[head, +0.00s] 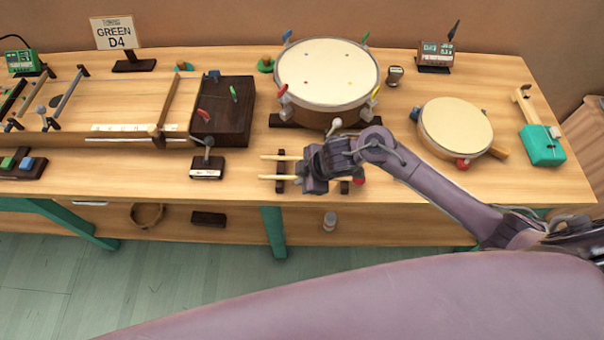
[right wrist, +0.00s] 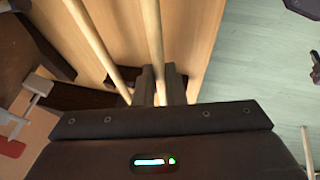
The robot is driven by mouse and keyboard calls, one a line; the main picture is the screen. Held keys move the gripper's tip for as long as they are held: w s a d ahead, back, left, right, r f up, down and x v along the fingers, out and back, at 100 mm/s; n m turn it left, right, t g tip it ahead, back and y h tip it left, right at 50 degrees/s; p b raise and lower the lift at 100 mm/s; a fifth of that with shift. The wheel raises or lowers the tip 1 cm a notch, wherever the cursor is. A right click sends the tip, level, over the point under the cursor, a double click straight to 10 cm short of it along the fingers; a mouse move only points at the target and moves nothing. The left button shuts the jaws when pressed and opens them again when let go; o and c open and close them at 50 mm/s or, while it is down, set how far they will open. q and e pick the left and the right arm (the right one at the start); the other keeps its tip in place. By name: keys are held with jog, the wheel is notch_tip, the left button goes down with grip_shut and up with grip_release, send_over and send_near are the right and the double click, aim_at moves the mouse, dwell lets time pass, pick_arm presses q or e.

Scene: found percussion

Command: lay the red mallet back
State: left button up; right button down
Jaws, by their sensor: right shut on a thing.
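The red mallet has a pale stick (head: 270,177) and a red head (head: 359,178). It lies level over the dark two-post rack (head: 280,172) at the table's front edge. In the right wrist view the held stick (right wrist: 153,40) runs between my fingers (right wrist: 162,80). A second pale stick (head: 272,157) lies behind it, roughly parallel. My gripper hides the middle of both sticks. I cannot tell whether the red mallet touches the rack. My left gripper is not in view.
A large drum (head: 325,75) stands behind my gripper, and a smaller drum (head: 455,127) is to the right. A dark wooden box (head: 230,110) and a small labelled stand (head: 206,172) are at left. The front table edge is close to the rack.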

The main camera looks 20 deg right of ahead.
jog(key=c, duration=1.4)
grip_release()
jog(key=shift+f, duration=0.1)
jog(key=shift+c, duration=0.2)
jog(key=p+v, duration=0.1)
jog(key=v, duration=0.7)
